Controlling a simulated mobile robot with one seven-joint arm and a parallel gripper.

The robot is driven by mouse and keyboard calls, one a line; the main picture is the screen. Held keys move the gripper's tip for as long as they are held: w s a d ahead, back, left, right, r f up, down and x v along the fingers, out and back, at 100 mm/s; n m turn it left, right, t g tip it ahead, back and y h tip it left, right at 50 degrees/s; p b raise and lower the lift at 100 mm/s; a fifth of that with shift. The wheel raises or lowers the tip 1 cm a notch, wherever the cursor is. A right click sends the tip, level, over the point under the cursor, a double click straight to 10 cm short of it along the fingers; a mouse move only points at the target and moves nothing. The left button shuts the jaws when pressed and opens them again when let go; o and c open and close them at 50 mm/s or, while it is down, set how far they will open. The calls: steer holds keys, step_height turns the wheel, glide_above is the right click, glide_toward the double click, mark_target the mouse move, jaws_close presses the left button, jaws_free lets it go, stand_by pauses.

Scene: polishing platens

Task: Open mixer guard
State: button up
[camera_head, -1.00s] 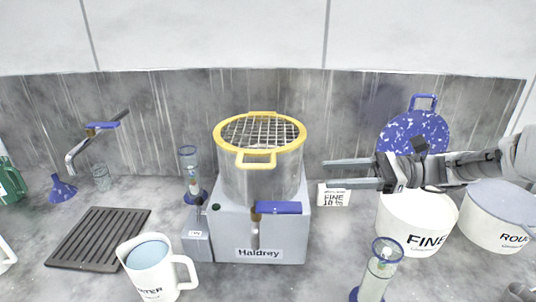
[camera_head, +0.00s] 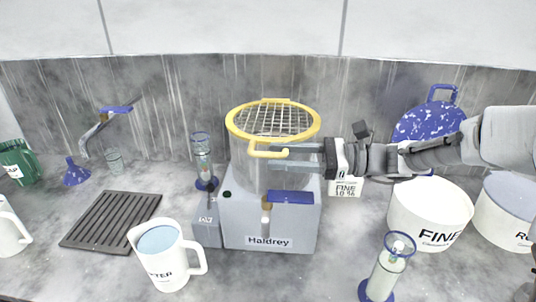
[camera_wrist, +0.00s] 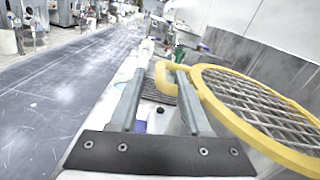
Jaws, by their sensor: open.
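The mixer guard (camera_head: 272,120) is a round wire grid with a yellow rim and a yellow front handle (camera_head: 268,153). It lies shut on top of the metal mixer drum, above the grey Haldrey base (camera_head: 268,222). My gripper (camera_head: 291,157) comes in from the right, with its fingers at the handle in front of the drum. In the wrist view the open fingers (camera_wrist: 155,97) point forward, and the yellow handle (camera_wrist: 178,72) is near their tips, crossing between or just above them. I cannot tell whether they touch it. The guard's grid (camera_wrist: 262,103) fills the right side there.
A blue lever (camera_head: 291,197) sits on the base front. A white jug (camera_head: 165,255) and a glass cylinder (camera_head: 388,268) stand in front. The FINE bucket (camera_head: 430,217) is on the right under my arm. A dark drain rack (camera_head: 110,220) lies left.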

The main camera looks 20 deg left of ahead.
mark_target(268, 155)
steer(key=shift+x, duration=1.55)
steer(key=shift+c, duration=0.2)
jaws_close()
